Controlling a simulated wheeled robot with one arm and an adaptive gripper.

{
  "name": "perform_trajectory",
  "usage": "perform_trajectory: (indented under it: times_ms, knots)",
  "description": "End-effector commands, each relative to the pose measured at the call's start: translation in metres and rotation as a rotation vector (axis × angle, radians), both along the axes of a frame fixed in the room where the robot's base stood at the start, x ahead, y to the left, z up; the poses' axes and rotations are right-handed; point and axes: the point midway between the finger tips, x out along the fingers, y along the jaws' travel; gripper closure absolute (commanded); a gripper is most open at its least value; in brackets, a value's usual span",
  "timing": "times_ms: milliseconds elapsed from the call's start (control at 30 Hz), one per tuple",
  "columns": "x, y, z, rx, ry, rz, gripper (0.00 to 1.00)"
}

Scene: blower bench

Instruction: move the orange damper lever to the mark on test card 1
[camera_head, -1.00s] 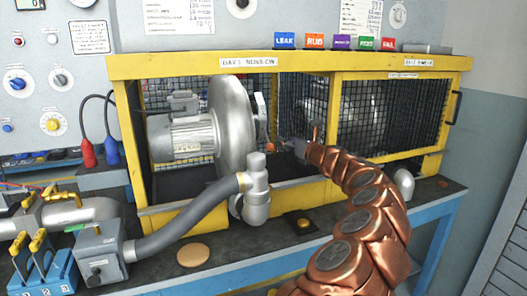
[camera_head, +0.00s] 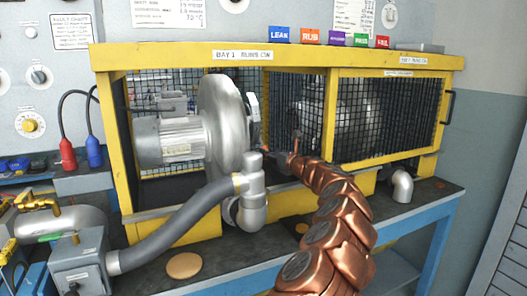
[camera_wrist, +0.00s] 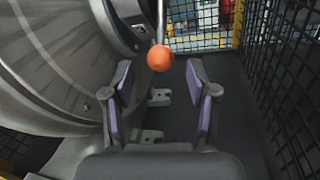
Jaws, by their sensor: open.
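The orange ball knob of the damper lever (camera_wrist: 160,58) shows in the wrist view, on a thin metal rod beside the blower's large round housing. My gripper (camera_wrist: 160,84) is open, its two purple-padded fingers spread left and right. The knob appears just beyond the fingertips, roughly centred between them; no contact is visible. In the head view my gripper (camera_head: 288,150) is inside the yellow cage, right of the silver blower (camera_head: 222,125), small and partly hidden by mesh and arm. Printed cards (camera_head: 72,31) hang on the back wall; I cannot tell which is test card 1.
The yellow cage frame (camera_head: 380,73) and its mesh stand around the blower. In the wrist view mesh (camera_wrist: 288,75) runs close on the right and the blower housing (camera_wrist: 45,70) close on the left. A grey hose (camera_head: 180,228) crosses the bench front.

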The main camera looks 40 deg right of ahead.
Motion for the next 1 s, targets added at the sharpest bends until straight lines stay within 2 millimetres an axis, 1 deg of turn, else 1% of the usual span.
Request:
perform_trajectory:
  times_ms: [300, 400, 600, 800, 1000]
  knots:
    - [0.025, -0.004, -0.001, -0.001, 0.002, -0.002, 0.42]
    - [0.03, -0.007, -0.002, -0.002, 0.005, -0.006, 0.42]
    - [0.042, -0.006, -0.001, -0.002, 0.003, -0.003, 0.42]
    - [0.047, -0.006, -0.001, 0.0, 0.001, -0.001, 0.42]
    - [0.048, -0.007, 0.0, 0.0, 0.001, -0.001, 0.42]
